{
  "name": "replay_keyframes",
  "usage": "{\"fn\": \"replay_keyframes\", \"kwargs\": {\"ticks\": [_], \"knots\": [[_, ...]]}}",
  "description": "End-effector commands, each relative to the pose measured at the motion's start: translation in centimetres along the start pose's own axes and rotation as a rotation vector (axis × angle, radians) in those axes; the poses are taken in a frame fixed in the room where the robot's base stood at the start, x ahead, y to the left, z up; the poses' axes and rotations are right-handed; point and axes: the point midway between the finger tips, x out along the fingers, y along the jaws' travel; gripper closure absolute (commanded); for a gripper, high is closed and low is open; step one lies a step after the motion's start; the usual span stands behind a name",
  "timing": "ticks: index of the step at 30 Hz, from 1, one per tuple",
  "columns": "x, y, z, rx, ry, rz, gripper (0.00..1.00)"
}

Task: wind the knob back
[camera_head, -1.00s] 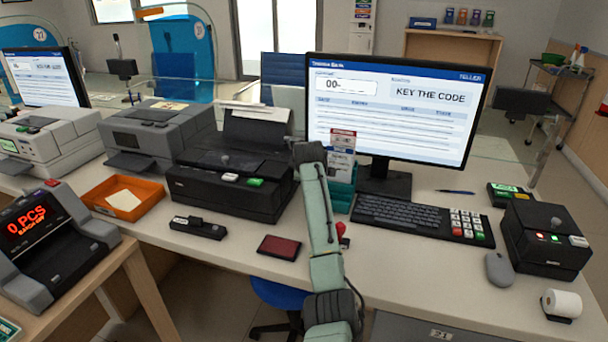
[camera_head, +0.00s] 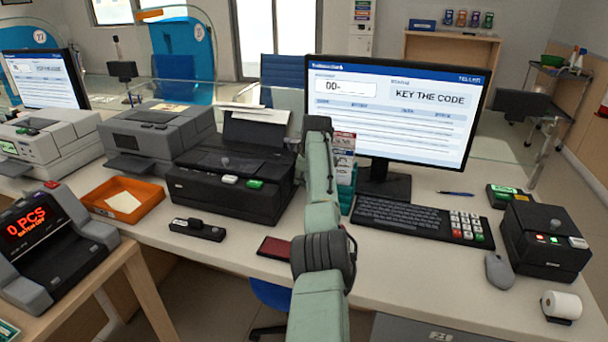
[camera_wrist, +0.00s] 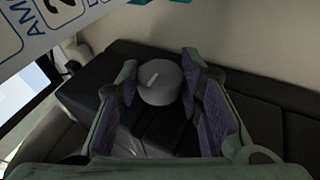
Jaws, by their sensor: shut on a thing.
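The knob (camera_wrist: 158,82) is a grey round cap with a pale pointer line, beside a dark casing in the wrist view. The pointer slants up and to the right there. My gripper (camera_wrist: 159,66) has its two purple-padded fingers on either side of the knob and is shut on it. The black printer (camera_head: 222,188) stands left of my arm in the head view, with a white and a green button on its front. My arm reaches to the printer's right end. My fingers and the knob cannot be made out clearly there.
Leaflets (camera_head: 343,160) in a teal holder stand close to the right of my arm. The monitor (camera_head: 397,105) reads "KEY THE CODE". A keyboard (camera_head: 408,218) lies before it. A dark red pad (camera_head: 274,247) lies at the counter's front, partly behind my arm.

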Motion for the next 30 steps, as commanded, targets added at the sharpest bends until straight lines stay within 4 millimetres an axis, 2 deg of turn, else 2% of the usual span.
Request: {"fn": "replay_keyframes", "kwargs": {"ticks": [11, 12, 20, 30], "knots": [[-0.13, 0.2, -0.03, 0.002, 0.002, 0.004, 0.94], [-0.13, 0.2, -0.03, 0.002, 0.002, 0.004, 0.64], [-0.08, 0.11, -0.01, 0.001, 0.001, 0.002, 0.47], [-0.17, 0.08, 0.0, 0.0, 0.001, 0.001, 0.46]]}}
